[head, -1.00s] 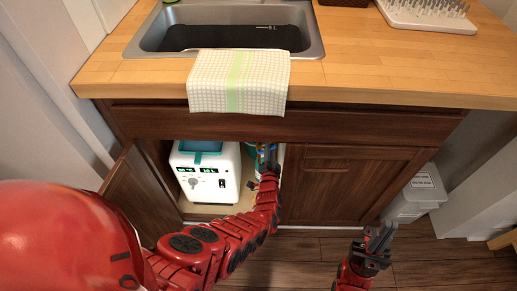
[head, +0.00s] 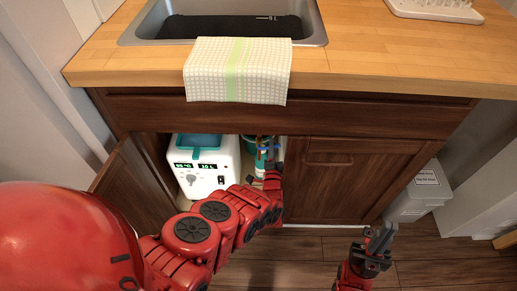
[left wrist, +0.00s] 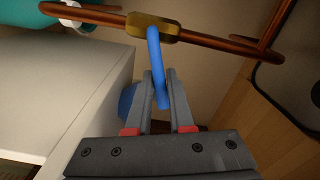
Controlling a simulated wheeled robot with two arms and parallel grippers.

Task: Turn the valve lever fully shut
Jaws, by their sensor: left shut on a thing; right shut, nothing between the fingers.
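The blue valve lever (left wrist: 158,75) hangs from a brass valve body (left wrist: 150,28) on a copper pipe (left wrist: 100,14) in the left wrist view. It points down in that picture, roughly across the pipe. My left gripper (left wrist: 160,90) is shut on the lever's lower part, one finger on each side. In the head view my left gripper (head: 272,152) reaches into the open cabinet under the sink, and the valve is too small to make out there. My right gripper (head: 381,238) is shut and empty, low in front of the cabinet.
A white appliance (head: 205,172) with a small display stands just left of my left gripper; its pale side (left wrist: 60,85) is close in the wrist view. The open cabinet door (head: 133,190) is at the left, the closed door (head: 340,185) at the right. A grey bin (head: 418,195) stands farther right.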

